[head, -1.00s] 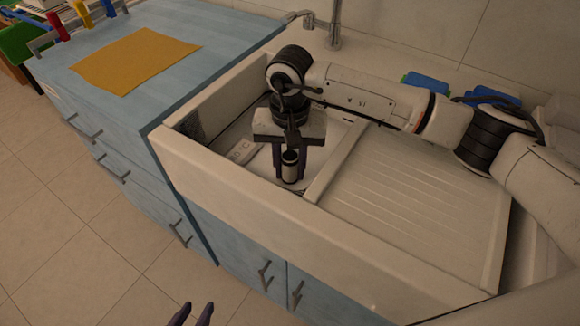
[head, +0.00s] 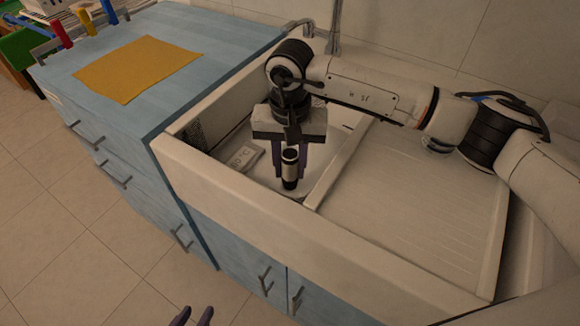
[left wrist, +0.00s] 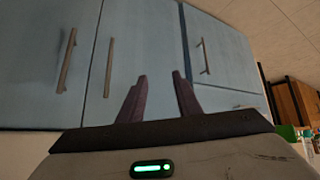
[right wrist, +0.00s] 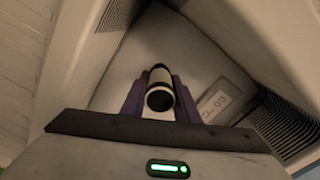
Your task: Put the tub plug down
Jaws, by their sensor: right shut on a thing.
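The tub plug (head: 289,171) is a slim cylinder with a pale middle, a black lower end and a dark open top. It stands about upright in my right gripper (head: 290,163), which is shut on it inside the left basin of the white sink (head: 225,197). In the right wrist view the plug (right wrist: 160,92) sits between the purple fingers, over the basin floor. I cannot tell whether its lower end touches the floor. My left gripper (head: 194,317) is open and empty, low in front of the cabinets; its fingers (left wrist: 158,82) stand apart in the left wrist view.
A pale labelled thing (head: 244,158) lies in the basin, left of the plug. A divider (head: 333,170) separates the basin from the ribbed drainboard (head: 410,215). A faucet (head: 335,25) stands behind. The blue counter (head: 185,85) at the left carries an orange sheet (head: 138,68).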

